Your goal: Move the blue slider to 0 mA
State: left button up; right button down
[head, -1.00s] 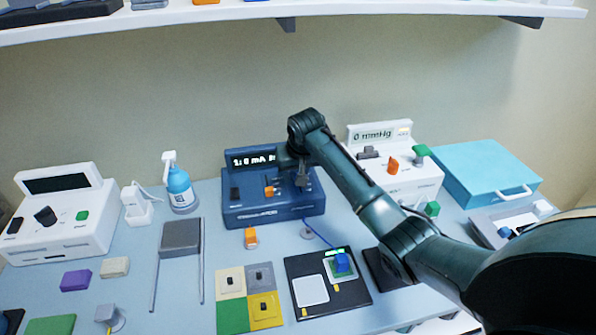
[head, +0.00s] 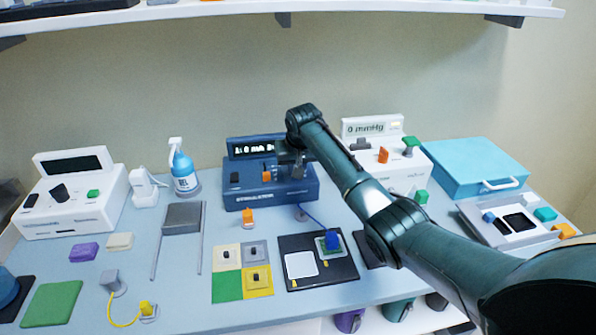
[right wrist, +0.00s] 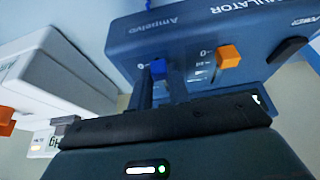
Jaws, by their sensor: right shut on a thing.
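The dark blue stimulator box (head: 268,197) stands at the back middle of the table, with a lit display (head: 252,149) whose figures are partly covered by my right arm and look like 0 mA at the left. The blue slider (right wrist: 158,68) is on its front in the right wrist view, beside a scale. My right gripper (right wrist: 160,85) is shut on the blue slider, fingers on either side of it. In the head view the right gripper (head: 298,170) hides the blue slider. My left gripper is not in view.
An orange slider (right wrist: 229,56) sits close beside the blue one; it also shows in the head view (head: 267,175). A white pressure device (head: 400,160) stands close to the right. A blue bottle (head: 184,172) stands left. A black tray (head: 335,270) with pads lies in front.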

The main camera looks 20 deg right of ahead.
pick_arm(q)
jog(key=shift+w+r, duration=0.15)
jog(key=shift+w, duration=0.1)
pick_arm(e)
jog(key=shift+s+a+f, duration=0.1)
jog(key=shift+s+f, duration=0.1)
jog(key=c, duration=1.5)
grip_release()
jog(key=shift+s+r, duration=0.1)
jog(key=shift+r, duration=0.05)
jog(key=shift+o, duration=0.9)
jog(key=shift+r, duration=0.6)
pick_arm(q)
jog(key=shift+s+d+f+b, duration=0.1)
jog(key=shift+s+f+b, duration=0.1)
jog(key=shift+b, duration=0.15)
pick_arm(e)
jog(key=v, duration=1.2)
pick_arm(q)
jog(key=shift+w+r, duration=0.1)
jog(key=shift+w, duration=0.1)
pick_arm(e)
jog(key=shift+s, duration=0.1)
